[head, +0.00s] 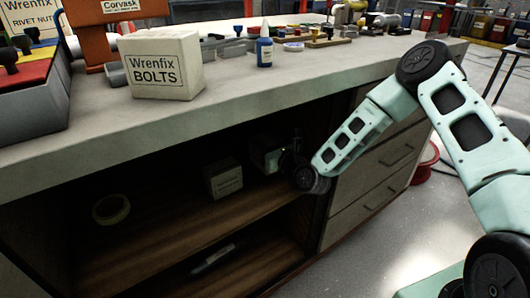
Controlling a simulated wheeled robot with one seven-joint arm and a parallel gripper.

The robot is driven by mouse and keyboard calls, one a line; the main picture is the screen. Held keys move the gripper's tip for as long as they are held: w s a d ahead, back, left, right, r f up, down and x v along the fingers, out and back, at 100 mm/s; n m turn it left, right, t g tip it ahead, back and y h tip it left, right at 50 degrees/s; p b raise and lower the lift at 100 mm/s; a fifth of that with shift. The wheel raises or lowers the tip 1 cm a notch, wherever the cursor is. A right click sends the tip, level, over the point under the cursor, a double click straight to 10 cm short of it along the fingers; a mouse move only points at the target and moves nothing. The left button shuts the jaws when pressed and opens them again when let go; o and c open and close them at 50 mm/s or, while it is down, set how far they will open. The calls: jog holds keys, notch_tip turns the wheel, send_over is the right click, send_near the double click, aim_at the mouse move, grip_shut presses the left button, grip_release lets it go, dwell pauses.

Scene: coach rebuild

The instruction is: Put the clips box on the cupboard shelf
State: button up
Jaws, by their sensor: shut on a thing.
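My gripper (284,159) is inside the open cupboard, in shadow at the right end of the upper shelf (185,231). It is shut on a small dark-greenish box (264,153), which appears to be the clips box; its label is too dark to read. The box is close above or on the shelf; I cannot tell whether it touches the wood. My wrist and fingers hide its right side.
A grey box (223,179) stands on the shelf just left of the held box. A roll of tape (111,209) lies further left. The worktop (300,80) overhangs the opening, with a Wrenfix bolts box (166,66) on it. Drawers (375,170) adjoin the right side.

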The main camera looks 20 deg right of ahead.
jog(key=shift+f, duration=1.3)
jog(key=shift+f+b, duration=0.15)
jog(key=shift+b, duration=0.15)
jog(key=o, duration=1.2)
